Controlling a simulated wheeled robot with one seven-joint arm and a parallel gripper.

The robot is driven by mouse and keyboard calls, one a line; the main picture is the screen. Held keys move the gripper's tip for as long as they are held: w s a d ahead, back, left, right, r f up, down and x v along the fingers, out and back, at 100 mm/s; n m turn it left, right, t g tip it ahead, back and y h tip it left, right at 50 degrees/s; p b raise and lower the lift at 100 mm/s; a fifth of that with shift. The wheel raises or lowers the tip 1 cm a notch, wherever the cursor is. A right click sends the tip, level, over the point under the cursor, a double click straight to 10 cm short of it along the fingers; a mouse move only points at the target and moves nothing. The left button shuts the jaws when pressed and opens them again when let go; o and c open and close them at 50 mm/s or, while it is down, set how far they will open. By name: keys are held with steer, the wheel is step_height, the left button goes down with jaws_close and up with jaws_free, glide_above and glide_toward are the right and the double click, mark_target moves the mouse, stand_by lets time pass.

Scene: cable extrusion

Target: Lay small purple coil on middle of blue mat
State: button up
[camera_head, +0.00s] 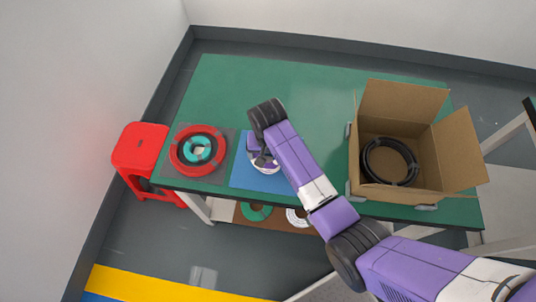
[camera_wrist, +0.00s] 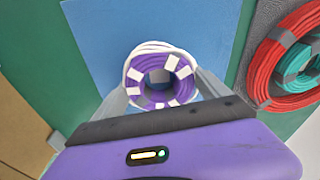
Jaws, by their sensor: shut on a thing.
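The small purple coil (camera_wrist: 138,78) has white tape bands and shows between my fingers in the wrist view. My gripper (camera_wrist: 165,85) is shut on it. A white ring (camera_wrist: 140,50) shows along the coil's far edge; I cannot tell whether it is a separate coil beneath. The blue mat (camera_wrist: 95,40) lies behind the coil in this view. In the head view my gripper (camera_head: 260,152) is over the blue mat (camera_head: 240,175), and my arm hides much of the mat and coil. I cannot tell whether the coil touches the mat.
Left on the green table (camera_head: 320,85), a grey mat (camera_head: 226,177) bears a red coil (camera_head: 178,160) with a teal coil (camera_head: 200,149) inside. An open cardboard box (camera_head: 400,196) holding a black coil (camera_head: 370,163) stands right. A red stool (camera_head: 140,146) is beside the table. The table's back is clear.

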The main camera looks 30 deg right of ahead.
steer(key=o, duration=1.3)
steer(key=shift+f, duration=0.1)
step_height(320, 180, up, 12)
steer(key=s, duration=0.1)
steer(key=shift+s+a, duration=0.15)
steer(key=shift+a, duration=0.2)
